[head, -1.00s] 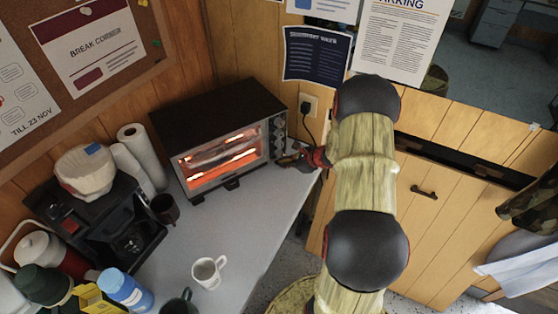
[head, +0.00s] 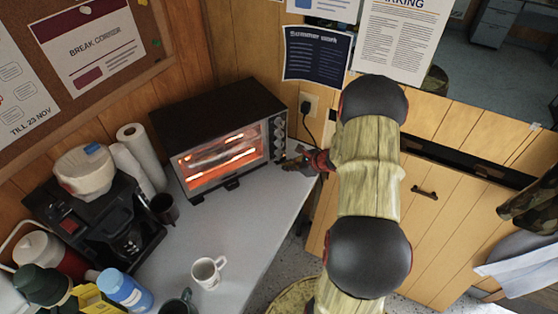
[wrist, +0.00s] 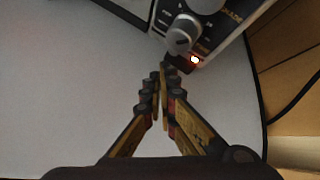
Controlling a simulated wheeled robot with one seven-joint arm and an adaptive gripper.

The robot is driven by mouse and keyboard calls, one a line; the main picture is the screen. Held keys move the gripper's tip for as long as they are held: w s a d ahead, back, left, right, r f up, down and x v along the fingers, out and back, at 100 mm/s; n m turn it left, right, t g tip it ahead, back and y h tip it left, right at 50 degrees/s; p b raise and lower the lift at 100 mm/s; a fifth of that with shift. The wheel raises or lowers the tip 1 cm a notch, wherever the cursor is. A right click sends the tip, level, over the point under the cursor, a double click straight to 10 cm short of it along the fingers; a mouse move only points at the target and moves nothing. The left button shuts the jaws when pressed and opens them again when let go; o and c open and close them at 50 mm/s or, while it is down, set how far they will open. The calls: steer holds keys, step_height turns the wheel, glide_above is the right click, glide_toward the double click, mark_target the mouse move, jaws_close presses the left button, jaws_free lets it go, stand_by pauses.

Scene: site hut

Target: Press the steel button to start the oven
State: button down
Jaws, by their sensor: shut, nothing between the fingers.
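The toaster oven (head: 222,140) stands at the back of the counter, its heating elements glowing orange behind the glass. Its control panel (head: 278,139) with several knobs is on the right of its front. In the wrist view a silver knob (wrist: 181,38) and a small lit indicator light (wrist: 195,59) show on the panel. I cannot clearly make out the steel button; the fingertips may cover it. My gripper (wrist: 167,69) is shut and empty, its tips close to the panel's lower edge. In the head view my gripper (head: 291,163) is just right of the oven's lower right corner.
A white mug (head: 207,272) stands on the counter (head: 235,222) front. A coffee machine (head: 105,225), a dark cup (head: 164,208) and paper rolls (head: 143,155) are at left. A socket with a black cable (head: 308,104) is right of the oven. The counter before the oven is clear.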

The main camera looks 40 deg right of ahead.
steer(key=shift+s+a, duration=0.15)
steer(key=shift+s, duration=1.05)
steer(key=shift+s+a, duration=0.1)
steer(key=shift+s, duration=1.05)
